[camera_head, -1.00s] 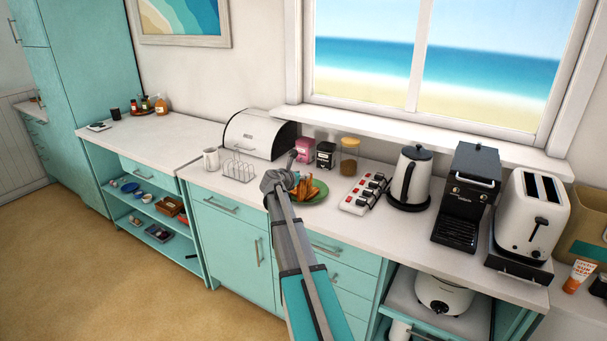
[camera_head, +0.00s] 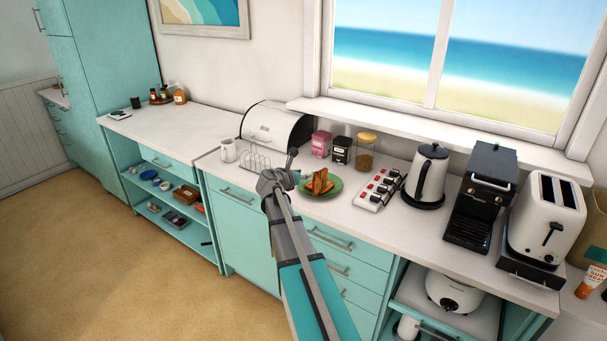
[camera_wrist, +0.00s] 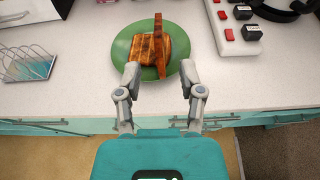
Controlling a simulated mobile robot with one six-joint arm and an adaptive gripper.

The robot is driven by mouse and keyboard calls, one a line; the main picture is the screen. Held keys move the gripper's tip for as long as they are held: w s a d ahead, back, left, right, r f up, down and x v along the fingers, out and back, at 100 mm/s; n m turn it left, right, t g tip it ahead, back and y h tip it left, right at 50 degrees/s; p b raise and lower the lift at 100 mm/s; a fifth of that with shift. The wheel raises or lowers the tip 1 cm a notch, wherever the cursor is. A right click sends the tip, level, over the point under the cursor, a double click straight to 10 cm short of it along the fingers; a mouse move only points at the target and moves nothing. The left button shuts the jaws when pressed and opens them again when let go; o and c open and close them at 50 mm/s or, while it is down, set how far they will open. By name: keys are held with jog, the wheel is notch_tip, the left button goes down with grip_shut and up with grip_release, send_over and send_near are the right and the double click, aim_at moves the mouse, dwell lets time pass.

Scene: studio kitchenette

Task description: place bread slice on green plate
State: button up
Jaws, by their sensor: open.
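A green plate (camera_head: 335,189) lies on the white counter, left of the power strip. It also shows in the wrist view (camera_wrist: 122,50). Toasted bread (camera_head: 319,183) rests on the plate; in the wrist view one slice (camera_wrist: 147,47) lies flat and another piece (camera_wrist: 159,40) stands on edge against it. My gripper (camera_wrist: 161,95) is open and empty, its two fingers spread at the plate's near edge. In the head view my gripper (camera_head: 277,180) is at the counter's front edge, left of the plate. I cannot tell its exact height above the counter.
A wire toast rack (camera_wrist: 30,62) stands left of the plate. A power strip (camera_head: 378,189) and a kettle (camera_head: 427,177) stand to its right. Jars (camera_head: 342,150) and a bread bin (camera_head: 276,129) are behind. Bare counter (camera_wrist: 70,98) lies in front of the rack.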

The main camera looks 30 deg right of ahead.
dwell(0.5)
jog(key=s+a+f+m+g+y, duration=0.1)
jog(key=s+a+f+m+y, duration=0.3)
jog(key=s+a+m, duration=0.3)
jog(key=s+a+f+m+g+y, duration=0.2)
jog(key=s+a+m, duration=0.6)
jog(key=a, duration=0.9)
jog(key=s+a+f+m+g+y, duration=0.2)
jog(key=s+a+f+m+y, duration=0.4)
jog(key=a, duration=0.6)
jog(key=shift+s+a+f+m+y, duration=0.4)
jog(key=shift+s+m+y, duration=0.3)
jog(key=shift+s, duration=0.25)
jog(key=shift+d, duration=0.1)
